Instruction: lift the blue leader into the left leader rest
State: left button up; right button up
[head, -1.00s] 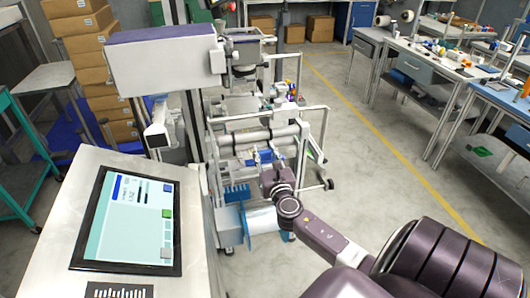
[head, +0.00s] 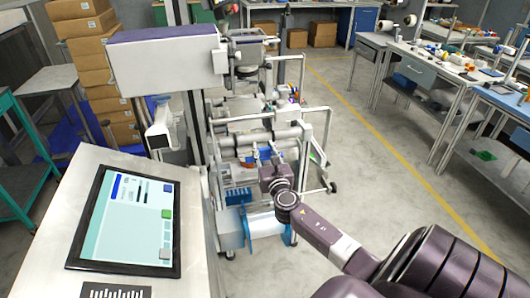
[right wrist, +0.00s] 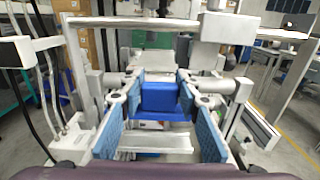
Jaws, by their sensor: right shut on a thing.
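The blue leader (right wrist: 162,98) is a solid blue block in the middle of the right wrist view, between the blue-padded fingers of my right gripper (right wrist: 161,100). The fingertips press on its two sides. In the head view my right gripper (head: 264,158) reaches over the roller machine from the right, its wrist partly covering the held leader. The leader is over the machine's rollers; I cannot tell its exact height. I cannot make out the left leader rest clearly. My left gripper is not in view.
The machine frame (head: 318,112) with rails and rollers surrounds the gripper closely. A pale roll with a blue flange (head: 235,221) sits below my wrist. A console with a screen (head: 122,222) stands at left. Workbenches (head: 425,75) stand at right, with clear floor between.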

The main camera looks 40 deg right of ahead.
jog(key=w+d+f+b, duration=0.2)
jog(key=w+b, duration=0.1)
jog(key=w, duration=0.2)
jog(key=shift+d, duration=0.4)
dwell(0.5)
